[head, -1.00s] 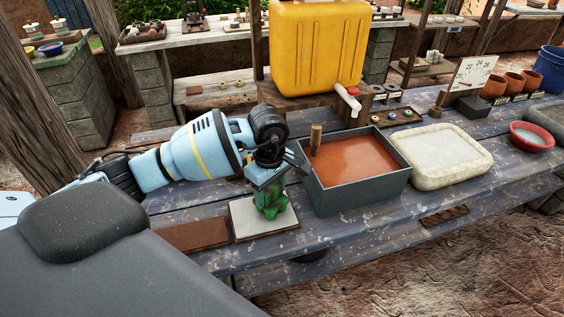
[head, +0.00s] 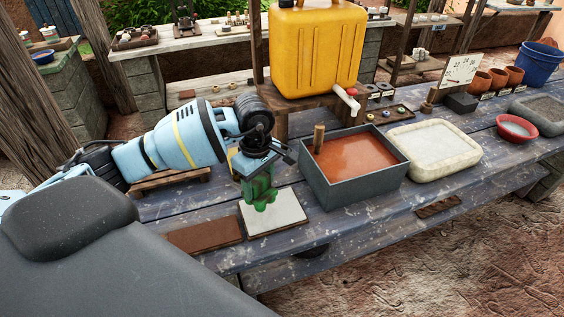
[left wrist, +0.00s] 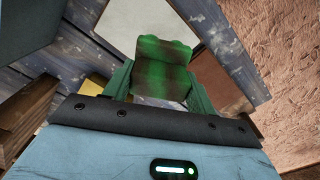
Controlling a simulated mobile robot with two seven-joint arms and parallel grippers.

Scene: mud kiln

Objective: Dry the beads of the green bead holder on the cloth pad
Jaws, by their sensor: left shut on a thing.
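My left gripper (head: 262,158) points down and is shut on the green bead holder (head: 261,193). The holder is upright at the back left edge of the pale cloth pad (head: 281,215), overlapping it in the head view; I cannot tell whether its lower end touches the pad. In the left wrist view the holder (left wrist: 163,68) sits between the two fingers and shows dark reddish-brown patches. The pad (left wrist: 125,22) lies beyond it there. The individual beads are too small or hidden to make out. My right gripper is not in view.
A dark grey bin (head: 352,190) of orange-brown liquid with an upright wooden handle (head: 319,138) stands just right of the pad. A pale stone basin (head: 466,165) is further right. A brown mat (head: 206,236) lies left of the pad. A yellow water container (head: 316,50) stands behind.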

